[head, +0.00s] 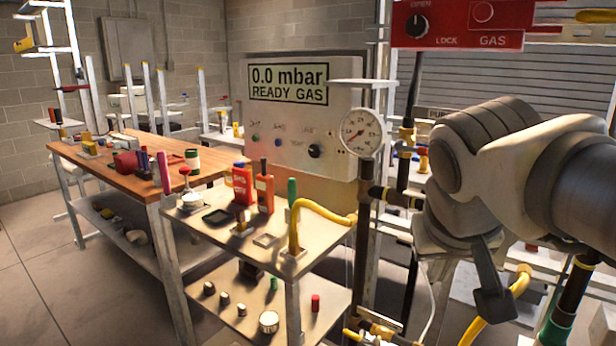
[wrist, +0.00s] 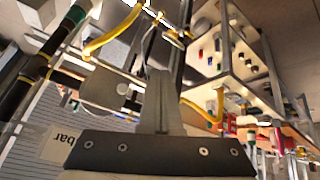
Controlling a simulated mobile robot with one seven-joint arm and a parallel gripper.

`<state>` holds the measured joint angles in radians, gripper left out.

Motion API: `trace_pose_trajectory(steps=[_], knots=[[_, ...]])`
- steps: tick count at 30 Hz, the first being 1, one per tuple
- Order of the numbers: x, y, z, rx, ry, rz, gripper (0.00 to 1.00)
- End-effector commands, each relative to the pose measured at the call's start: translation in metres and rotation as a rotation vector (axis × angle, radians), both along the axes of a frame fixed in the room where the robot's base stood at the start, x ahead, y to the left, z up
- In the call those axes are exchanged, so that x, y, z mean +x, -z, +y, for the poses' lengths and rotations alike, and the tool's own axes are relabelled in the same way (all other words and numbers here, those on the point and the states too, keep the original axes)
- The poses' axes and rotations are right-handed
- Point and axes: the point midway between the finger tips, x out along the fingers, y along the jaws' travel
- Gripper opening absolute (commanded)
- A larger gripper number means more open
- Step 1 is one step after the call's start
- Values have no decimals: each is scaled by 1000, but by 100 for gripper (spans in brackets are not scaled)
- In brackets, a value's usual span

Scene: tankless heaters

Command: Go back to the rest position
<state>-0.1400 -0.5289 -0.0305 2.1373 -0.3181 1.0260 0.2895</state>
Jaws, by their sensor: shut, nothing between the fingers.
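My gripper (head: 494,300) hangs at the right of the head view, below my grey arm, with its fingers pointing down. In the wrist view my gripper (wrist: 160,95) shows its fingers together in the middle, shut and empty. It hangs in front of the pipework, to the right of the pressure gauge (head: 362,133). I cannot tell how near it is to the pipes behind.
A panel reading "0.0 mbar READY GAS" (head: 290,83) stands behind a small two-level table (head: 330,228) with bottles and a yellow hose (head: 322,213). A red gas lock box (head: 458,24) is above. A wooden bench (head: 130,160) is left. Floor at lower left is clear.

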Motion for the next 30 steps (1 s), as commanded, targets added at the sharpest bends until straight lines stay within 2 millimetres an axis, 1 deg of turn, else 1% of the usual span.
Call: trace_pose_trajectory(steps=[1,3,10,11,12,17,27,30], knots=[[-16,18,2,27,-19,16,0],[-34,41,9,63,-51,35,0],[-82,106,29,165,-122,61,0],[-79,84,29,162,-125,59,0],[-78,73,29,159,-126,59,0],[-78,40,29,159,-125,61,0],[-77,-49,28,159,-124,62,0],[-77,-71,29,159,-123,62,0]])
